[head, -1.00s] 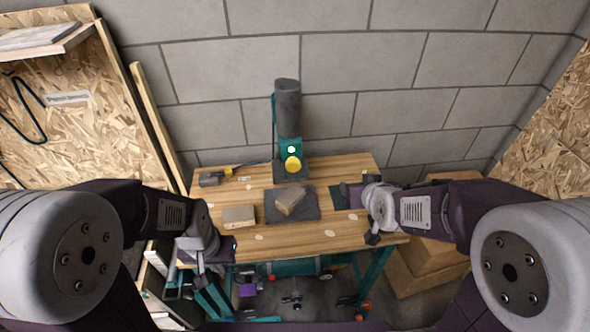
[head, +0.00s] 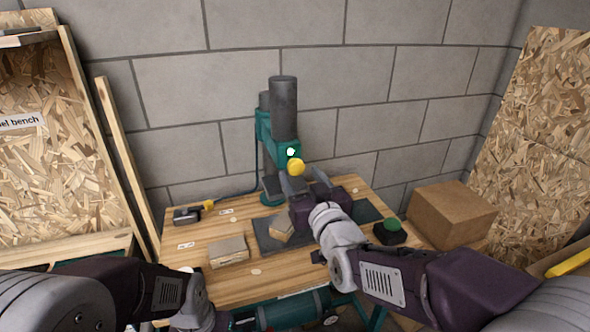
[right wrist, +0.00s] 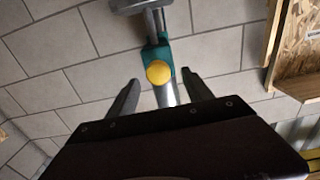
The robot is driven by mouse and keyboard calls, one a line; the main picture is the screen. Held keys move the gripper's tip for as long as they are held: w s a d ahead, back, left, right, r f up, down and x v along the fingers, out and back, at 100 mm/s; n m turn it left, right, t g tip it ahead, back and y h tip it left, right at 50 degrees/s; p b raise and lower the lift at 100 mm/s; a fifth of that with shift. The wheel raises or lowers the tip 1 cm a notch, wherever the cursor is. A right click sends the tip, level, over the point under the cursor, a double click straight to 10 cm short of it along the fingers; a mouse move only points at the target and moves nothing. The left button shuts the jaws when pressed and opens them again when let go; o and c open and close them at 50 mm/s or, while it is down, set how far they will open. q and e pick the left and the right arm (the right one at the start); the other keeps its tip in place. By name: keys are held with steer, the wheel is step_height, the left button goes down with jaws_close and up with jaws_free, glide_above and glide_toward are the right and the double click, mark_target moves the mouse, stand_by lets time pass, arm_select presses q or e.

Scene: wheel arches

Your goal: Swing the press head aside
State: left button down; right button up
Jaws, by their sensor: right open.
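The press stands at the back of the bench, with a dark grey cylinder (head: 284,105) on top and a teal press head (head: 285,150). A round yellow knob (head: 296,168) is on the front of the head. My right gripper (head: 304,180) is open and empty just in front of and below the knob. In the right wrist view the knob (right wrist: 159,73) shows between and beyond the two spread fingers (right wrist: 160,88), apart from both.
The wooden bench (head: 205,285) holds a dark mat with a wooden block (head: 281,231), another block (head: 229,251), a grey tool (head: 187,215) at the left and a green-topped object (head: 391,231) at the right. A cardboard box (head: 451,213) is at the right. A block wall stands close behind.

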mark_target(298, 170)
steer(key=x, duration=0.4)
steer(key=shift+w+d, duration=0.1)
steer(key=shift+w, duration=0.4)
steer(key=shift+c, duration=0.3)
jaws_close()
